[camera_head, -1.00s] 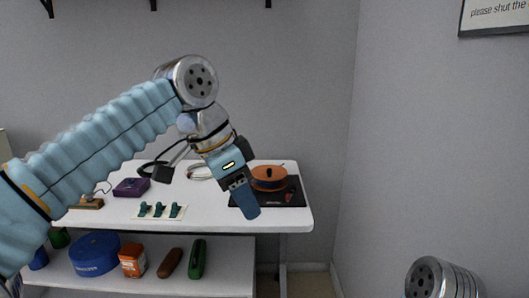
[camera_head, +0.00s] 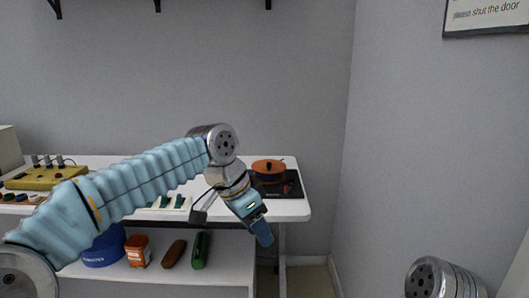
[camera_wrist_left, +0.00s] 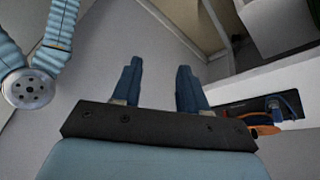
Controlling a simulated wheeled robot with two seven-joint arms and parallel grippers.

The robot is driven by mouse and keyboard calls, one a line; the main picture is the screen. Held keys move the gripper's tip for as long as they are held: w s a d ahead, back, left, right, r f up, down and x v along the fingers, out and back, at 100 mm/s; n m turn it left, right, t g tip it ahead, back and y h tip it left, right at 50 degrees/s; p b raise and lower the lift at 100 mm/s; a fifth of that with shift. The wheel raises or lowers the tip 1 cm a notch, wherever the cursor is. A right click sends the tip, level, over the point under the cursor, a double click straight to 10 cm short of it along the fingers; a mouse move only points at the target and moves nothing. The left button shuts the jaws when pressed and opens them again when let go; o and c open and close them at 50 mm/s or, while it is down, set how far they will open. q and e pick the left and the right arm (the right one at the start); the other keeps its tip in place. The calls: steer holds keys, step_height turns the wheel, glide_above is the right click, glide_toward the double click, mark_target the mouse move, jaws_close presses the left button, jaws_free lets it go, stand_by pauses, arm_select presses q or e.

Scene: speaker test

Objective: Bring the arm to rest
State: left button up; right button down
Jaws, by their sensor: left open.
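My left arm comes in from the left in the head view, light blue and ribbed, bent at a silver joint. My left gripper (camera_head: 262,236) hangs from it, pointing down in front of the table's front edge, near the right end. In the left wrist view its two blue fingers (camera_wrist_left: 159,70) stand apart with nothing between them. My right arm shows only as a silver joint (camera_head: 440,279) at the bottom right; its gripper is out of view.
The white table (camera_head: 292,209) carries a black hotplate (camera_head: 293,186) with an orange pan (camera_head: 269,167), and a yellow box (camera_head: 45,178) at left. The lower shelf (camera_head: 225,272) holds a blue container (camera_head: 103,247), an orange-white jar (camera_head: 138,251) and other items. Right of the table is free room.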

arm_select(q)
step_height(320, 180, down, 33)
steer(key=a+n, duration=0.2)
steer(key=n, duration=0.4)
steer(key=s+a+f+n, duration=0.3)
steer(key=s+f, duration=0.6)
steer(key=s, duration=0.1)
steer(key=s+a+f+n, duration=0.4)
steer(key=s+f, duration=0.4)
steer(key=s, duration=0.1)
steer(key=shift+s+f+g, duration=0.35)
steer(key=shift+s+g, duration=0.05)
steer(key=shift+w+a, duration=0.1)
